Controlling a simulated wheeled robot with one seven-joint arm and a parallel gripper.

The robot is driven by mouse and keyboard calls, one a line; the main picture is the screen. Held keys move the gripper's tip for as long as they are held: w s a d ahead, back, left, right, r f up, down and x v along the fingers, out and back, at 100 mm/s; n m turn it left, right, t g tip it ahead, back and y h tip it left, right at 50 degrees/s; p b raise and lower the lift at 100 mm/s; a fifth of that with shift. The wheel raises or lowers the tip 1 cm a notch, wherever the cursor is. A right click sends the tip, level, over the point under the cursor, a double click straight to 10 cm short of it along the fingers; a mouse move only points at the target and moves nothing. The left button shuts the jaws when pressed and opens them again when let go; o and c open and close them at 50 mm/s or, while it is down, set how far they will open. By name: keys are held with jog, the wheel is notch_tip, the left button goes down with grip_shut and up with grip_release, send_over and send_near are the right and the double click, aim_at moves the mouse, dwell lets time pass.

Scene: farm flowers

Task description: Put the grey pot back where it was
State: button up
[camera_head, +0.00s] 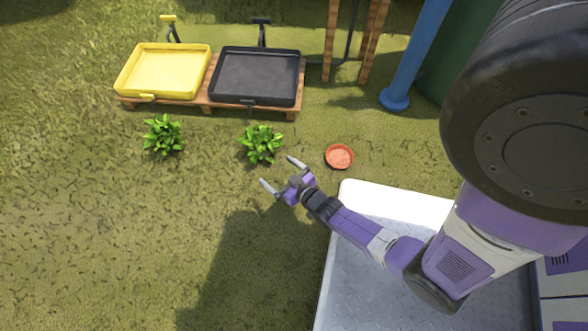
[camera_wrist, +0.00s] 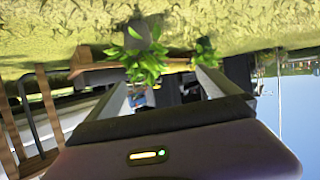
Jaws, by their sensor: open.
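Two leafy green plants stand on the grass in the head view, a left one (camera_head: 163,136) and a right one (camera_head: 261,143). From above, their leaves hide whatever holds them. In the wrist view, which is upside down, a greyish pot (camera_wrist: 147,26) shows at the base of the nearer plant (camera_wrist: 140,57). A second plant (camera_wrist: 204,53) also has a greyish base, but its colour is hard to tell. My gripper (camera_head: 280,174) is open and empty, with its fingers pointing toward the right plant, just short of it. The fingers also show in the wrist view (camera_wrist: 162,78).
A small terracotta dish (camera_head: 340,164) lies on the grass right of my gripper. Behind the plants, a yellow tray (camera_head: 165,72) and a black tray (camera_head: 255,76) rest on a wooden pallet (camera_head: 206,103). Wooden posts and a blue post (camera_head: 413,50) stand at the back. Grass at left is clear.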

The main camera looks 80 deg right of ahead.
jog(key=s+a+r+n+t+y, duration=0.15)
jog(key=s+a+r, duration=0.25)
jog(key=a+r, duration=0.4)
jog(key=s+a+r+n+t+y, duration=0.1)
jog(key=s+a+r+n+y, duration=0.25)
jog(key=a+r, duration=0.5)
jog(key=s+a+r+y, duration=0.1)
jog(key=s+a+r, duration=0.1)
jog(key=r, duration=0.7)
jog(key=s+a+r+n+y, duration=0.1)
jog(key=a+r, duration=0.3)
jog(key=r, duration=0.6)
jog(key=shift+s+a+r+t+y, duration=0.25)
jog(key=shift+s+a+t+y, duration=0.1)
jog(key=shift+s+t+y, duration=0.1)
notch_tip(320, 180, up, 38)
jog(key=p, duration=3.8)
